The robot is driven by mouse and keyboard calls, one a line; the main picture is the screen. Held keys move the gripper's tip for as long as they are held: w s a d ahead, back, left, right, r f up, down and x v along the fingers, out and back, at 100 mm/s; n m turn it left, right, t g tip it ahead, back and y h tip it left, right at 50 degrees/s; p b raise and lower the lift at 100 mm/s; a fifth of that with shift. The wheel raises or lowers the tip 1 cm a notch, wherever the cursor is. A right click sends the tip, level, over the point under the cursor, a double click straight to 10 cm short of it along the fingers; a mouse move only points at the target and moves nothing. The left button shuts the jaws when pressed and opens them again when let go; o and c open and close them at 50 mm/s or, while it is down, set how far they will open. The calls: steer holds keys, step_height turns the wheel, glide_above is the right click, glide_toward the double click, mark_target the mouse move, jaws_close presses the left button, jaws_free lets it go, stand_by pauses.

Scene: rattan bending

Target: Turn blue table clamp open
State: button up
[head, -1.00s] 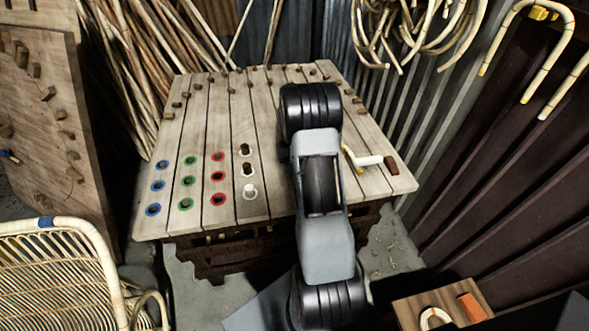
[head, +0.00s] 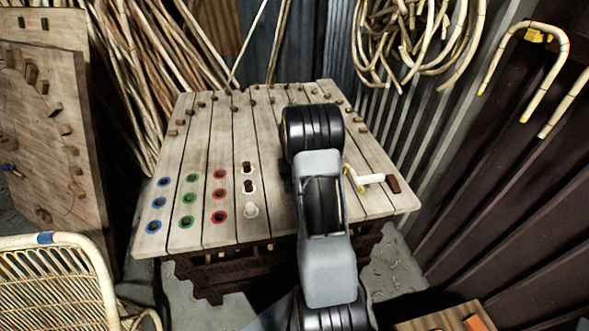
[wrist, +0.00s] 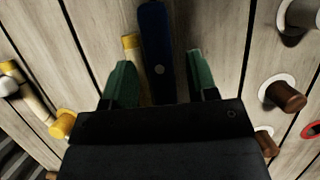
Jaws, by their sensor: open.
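In the wrist view, a dark blue clamp bar (wrist: 153,35) lies between the two green fingers of my gripper (wrist: 161,75). The fingers stand apart on either side of it, with visible gaps. A small pale bolt shows on the bar, and its near end is hidden by the gripper body. A yellow block (wrist: 130,45) shows just left of the bar. In the head view, my arm covers the gripper and this clamp on the slatted table (head: 230,135).
Pegs in white rings (wrist: 275,90) stand right of my gripper. Yellow fittings (wrist: 62,124) are at left. A peg board (head: 45,120) with a small blue clamp (head: 11,169) leans at left.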

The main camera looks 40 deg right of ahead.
steer(key=v, duration=1.2)
steer(key=shift+r, duration=0.45)
step_height(320, 180, down, 3)
steer(key=shift+a+t, duration=0.1)
steer(key=shift+t, duration=0.2)
steer(key=shift+s+a+f+t+h, duration=0.2)
steer(key=shift+s+a+t+h, duration=0.1)
steer(key=shift+s+a, duration=0.3)
steer(key=s+a+r+n+t+p, duration=0.1)
steer(key=s+a+r+n+t, duration=0.1)
steer(key=s+a, duration=0.6)
steer(key=s+a+r+n+t+h+p, duration=0.1)
steer(key=s+a+r+n+t, duration=0.2)
steer(key=s+a+r, duration=0.4)
steer(key=s+a+t, duration=0.1)
steer(key=a, duration=0.5)
steer(key=shift+a+r, duration=0.35)
steer(key=shift+a+r+t, duration=0.2)
steer(key=shift+t, duration=0.1)
steer(key=shift+c, duration=0.3)
